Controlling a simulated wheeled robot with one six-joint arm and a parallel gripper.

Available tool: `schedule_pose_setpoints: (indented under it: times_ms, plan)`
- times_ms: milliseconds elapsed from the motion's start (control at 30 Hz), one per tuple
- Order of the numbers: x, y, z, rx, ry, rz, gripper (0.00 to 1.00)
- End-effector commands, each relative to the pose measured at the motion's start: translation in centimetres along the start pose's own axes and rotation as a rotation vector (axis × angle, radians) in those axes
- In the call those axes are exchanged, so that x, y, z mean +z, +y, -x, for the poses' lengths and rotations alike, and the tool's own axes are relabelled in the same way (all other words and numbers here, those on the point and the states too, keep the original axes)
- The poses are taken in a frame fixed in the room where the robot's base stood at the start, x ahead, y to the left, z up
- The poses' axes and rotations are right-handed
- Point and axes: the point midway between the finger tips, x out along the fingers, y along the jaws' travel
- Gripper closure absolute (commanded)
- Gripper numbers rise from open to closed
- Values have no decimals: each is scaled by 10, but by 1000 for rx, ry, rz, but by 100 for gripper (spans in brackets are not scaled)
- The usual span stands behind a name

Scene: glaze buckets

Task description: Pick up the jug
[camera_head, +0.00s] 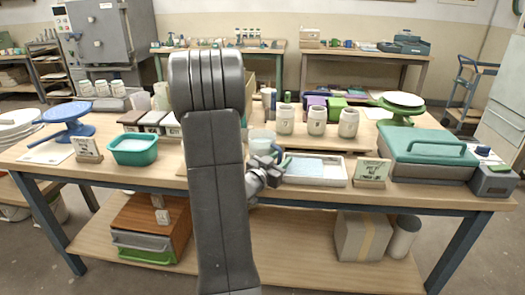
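A pale, translucent vessel (262,137), which looks like the jug, stands on the wooden table near its middle. My arm and gripper hide its lower part, and I see no handle. My gripper (277,160) is small in the view, just in front of and slightly right of this vessel, by the left end of a white tray. I cannot tell whether it touches the vessel or whether its fingers are open.
The white tray (335,181) with a pale blue inside lies right of my gripper. A small sign (371,171) stands beside it. Three pale jars (316,121) stand behind. A teal tub (134,151) is at left, a teal-lidded case (430,150) at right. My arm blocks the centre.

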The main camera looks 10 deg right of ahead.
Motion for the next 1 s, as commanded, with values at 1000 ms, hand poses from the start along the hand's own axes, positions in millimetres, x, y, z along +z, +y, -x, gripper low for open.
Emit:
schedule_pose_setpoints:
  times_ms: [1000]
  plan:
    - [-15, -1, 0, 1, 2, -4, 100]
